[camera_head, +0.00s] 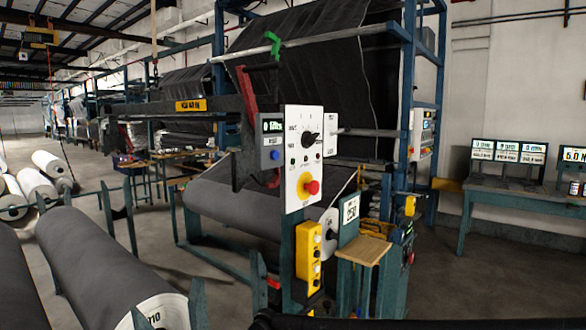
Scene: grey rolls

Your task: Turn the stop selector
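A white control panel (291,160) stands upright on a teal post near the middle of the head view. A black rotary selector knob (309,139) sits on its upper part, with its pointed end toward the upper right. A red mushroom button (312,187) on a yellow disc is lower on the same panel. The markings around the knob are too small to read. My gripper cannot be made out. A dark shape along the bottom edge may be part of my arm.
A yellow button box (309,252) hangs below the panel. A small wooden shelf (364,249) and a sign (349,213) stand to its right. Large grey rolls (100,270) fill the lower left. Open floor lies at the right, before a table with displays (510,190).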

